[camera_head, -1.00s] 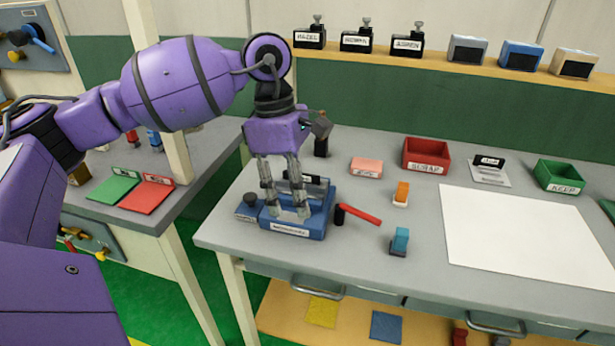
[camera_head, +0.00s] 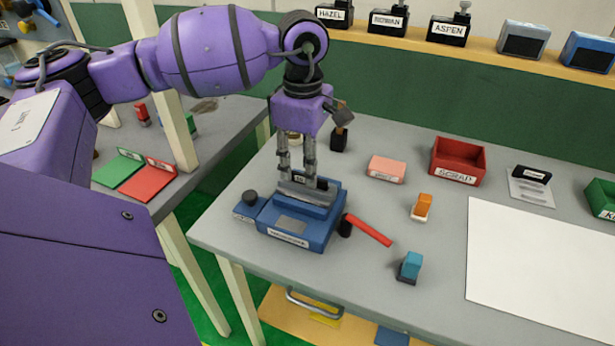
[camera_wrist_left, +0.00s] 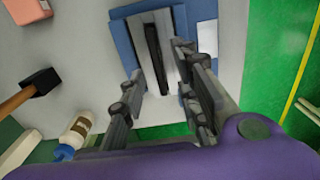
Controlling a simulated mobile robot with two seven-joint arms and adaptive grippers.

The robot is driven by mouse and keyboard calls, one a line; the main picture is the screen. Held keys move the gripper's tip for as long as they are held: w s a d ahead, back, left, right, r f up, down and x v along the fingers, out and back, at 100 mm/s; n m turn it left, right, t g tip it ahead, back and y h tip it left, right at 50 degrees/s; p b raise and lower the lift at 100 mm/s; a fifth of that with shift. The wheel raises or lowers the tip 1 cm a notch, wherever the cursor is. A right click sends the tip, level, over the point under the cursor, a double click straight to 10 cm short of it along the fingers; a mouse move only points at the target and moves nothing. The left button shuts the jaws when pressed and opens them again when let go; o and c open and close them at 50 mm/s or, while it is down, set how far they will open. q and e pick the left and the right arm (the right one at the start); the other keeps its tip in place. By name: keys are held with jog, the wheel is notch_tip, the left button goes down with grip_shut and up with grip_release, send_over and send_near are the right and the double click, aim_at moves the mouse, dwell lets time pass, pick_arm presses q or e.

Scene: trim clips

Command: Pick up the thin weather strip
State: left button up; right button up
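A thin dark strip (camera_wrist_left: 155,58), which looks like the weather strip, stands between pale grey jaws of the blue fixture (camera_wrist_left: 122,30) in the left wrist view. The blue fixture also shows in the head view (camera_head: 272,218), on the near left of the grey table; the strip is hard to make out there. My left gripper (camera_head: 297,180) points down over the fixture's grey jaws. In the left wrist view my left gripper (camera_wrist_left: 162,95) is open, one finger on each side of the strip's line, with nothing between the fingertips. My right gripper is not in view.
A red-handled tool (camera_head: 368,230) lies just right of the fixture. A pink block (camera_head: 386,169), a red scrap bin (camera_head: 458,160) and a white sheet (camera_head: 545,262) are farther right.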

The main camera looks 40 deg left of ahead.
pick_arm(q)
jog(key=shift+w+f, duration=0.1)
jog(key=shift+f, duration=0.75)
jog(key=shift+c, duration=0.5)
grip_shut()
jog(key=shift+r, duration=0.1)
